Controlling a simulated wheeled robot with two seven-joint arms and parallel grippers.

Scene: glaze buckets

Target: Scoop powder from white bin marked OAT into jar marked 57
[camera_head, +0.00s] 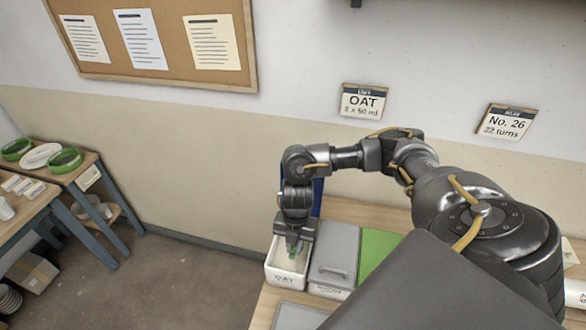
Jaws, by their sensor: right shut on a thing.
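The white bin marked OAT (284,279) stands on the wooden table, open at the top, with its label on the front wall. My right gripper (294,245) points down into the mouth of this bin. No jar marked 57 is in view. My left gripper is not in view.
A grey lidded bin (335,254) and a green-topped one (378,249) stand right of the OAT bin. A wall sign reads OAT, 2 x 50 ml (363,102); another reads No. 26, 22 turns (505,122). A side table (45,190) stands left, beyond open floor.

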